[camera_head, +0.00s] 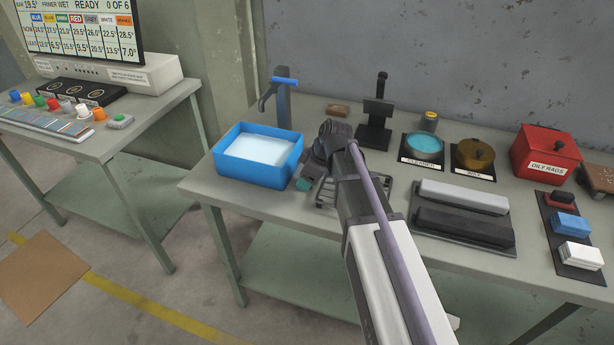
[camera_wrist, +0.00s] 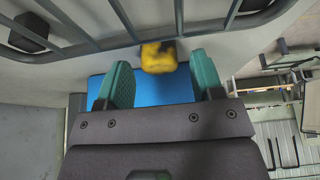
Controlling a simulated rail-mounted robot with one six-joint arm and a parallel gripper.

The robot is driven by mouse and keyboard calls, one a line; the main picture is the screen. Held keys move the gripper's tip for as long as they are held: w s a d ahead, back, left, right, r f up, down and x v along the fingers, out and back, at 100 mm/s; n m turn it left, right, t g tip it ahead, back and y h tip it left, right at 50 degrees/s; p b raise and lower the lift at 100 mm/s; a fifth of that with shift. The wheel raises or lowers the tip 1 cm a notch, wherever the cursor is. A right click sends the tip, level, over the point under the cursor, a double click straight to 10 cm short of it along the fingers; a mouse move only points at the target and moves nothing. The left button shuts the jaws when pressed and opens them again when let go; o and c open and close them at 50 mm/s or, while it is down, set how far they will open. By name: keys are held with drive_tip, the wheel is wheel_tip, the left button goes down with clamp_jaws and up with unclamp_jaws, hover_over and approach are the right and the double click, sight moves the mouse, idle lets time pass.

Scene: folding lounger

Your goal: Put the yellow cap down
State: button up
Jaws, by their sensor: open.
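The yellow cap (camera_wrist: 158,57) shows in the wrist view, slightly blurred, just beyond and between my fingertips, with a visible gap to each finger. It is close to the bars of the wire rack (camera_wrist: 85,45). My gripper (camera_wrist: 162,78) is open, its two teal pads spread apart. In the head view my gripper (camera_head: 304,184) hangs low over the bench between the blue tub and the rack (camera_head: 322,192). The cap is not seen there, probably hidden by my arm. I cannot tell exactly what it rests on.
The blue tub (camera_head: 259,179) with pale liquid is just left of my gripper. A tap (camera_head: 284,98) and a black stand (camera_head: 376,120) are behind. Cleaner (camera_head: 423,146) and wax (camera_head: 474,155) dishes, a red oily-rags bin (camera_head: 546,149) and dark and grey bars (camera_head: 463,197) fill the right.

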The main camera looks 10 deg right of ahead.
drive_tip(key=p+v, duration=0.9)
drive_tip(key=v, duration=0.2)
drive_tip(key=s+a+f+m+g+h, duration=0.1)
drive_tip(key=s+a+m+h, duration=0.3)
drive_tip(key=s+m, duration=0.7)
drive_tip(key=s+g, duration=0.1)
drive_tip(key=s, duration=0.3)
drive_tip(key=shift+g, duration=0.3)
drive_tip(key=shift+o, duration=0.6)
drive_tip(key=shift+f, duration=0.1)
drive_tip(key=shift+d, duration=0.1)
